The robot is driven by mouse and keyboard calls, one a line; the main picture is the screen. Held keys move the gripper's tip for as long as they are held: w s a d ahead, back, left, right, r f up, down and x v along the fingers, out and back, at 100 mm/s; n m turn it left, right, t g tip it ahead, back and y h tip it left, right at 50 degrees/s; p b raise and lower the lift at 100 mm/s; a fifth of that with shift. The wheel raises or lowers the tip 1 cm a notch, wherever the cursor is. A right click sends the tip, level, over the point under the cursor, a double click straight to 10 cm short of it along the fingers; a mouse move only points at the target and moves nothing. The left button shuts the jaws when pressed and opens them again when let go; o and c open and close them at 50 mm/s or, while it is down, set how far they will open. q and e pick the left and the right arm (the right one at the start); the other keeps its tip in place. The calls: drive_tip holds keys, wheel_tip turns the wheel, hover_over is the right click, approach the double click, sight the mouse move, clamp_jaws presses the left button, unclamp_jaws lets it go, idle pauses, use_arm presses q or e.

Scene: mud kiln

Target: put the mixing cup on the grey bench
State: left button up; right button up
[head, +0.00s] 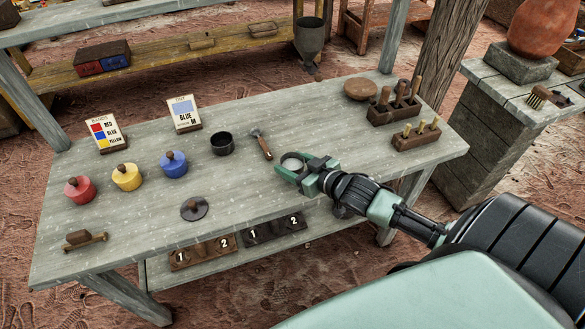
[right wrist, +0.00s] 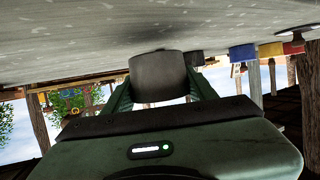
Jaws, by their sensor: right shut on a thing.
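The mixing cup (head: 292,164) is a small grey round cup with a pale inside, held between the fingers of my right gripper (head: 293,171). In the right wrist view the cup (right wrist: 158,76) shows as a plain grey cylinder between the two green fingers (right wrist: 158,95). The right gripper is shut on it. The cup is over or at the front right part of the grey bench (head: 120,220), close to its top; I cannot tell if it touches. My left gripper is out of view.
A dark cup (head: 221,144) and a brush (head: 262,144) are left of the gripper. Red (head: 79,190), yellow (head: 126,178) and blue (head: 173,165) pots stand at the left. Tool blocks (head: 395,105) stand at the right. Bare bench lies around the dark disc (head: 194,209).

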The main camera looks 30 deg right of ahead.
drive_tip(key=shift+f, duration=0.95)
drive_tip(key=shift+f, duration=0.1)
drive_tip(key=o, duration=1.5)
drive_tip(key=shift+s, duration=0.35)
drive_tip(key=v, duration=1.1)
drive_tip(key=shift+s+r, duration=0.15)
drive_tip(key=shift+r, duration=0.15)
drive_tip(key=shift+d, duration=0.1)
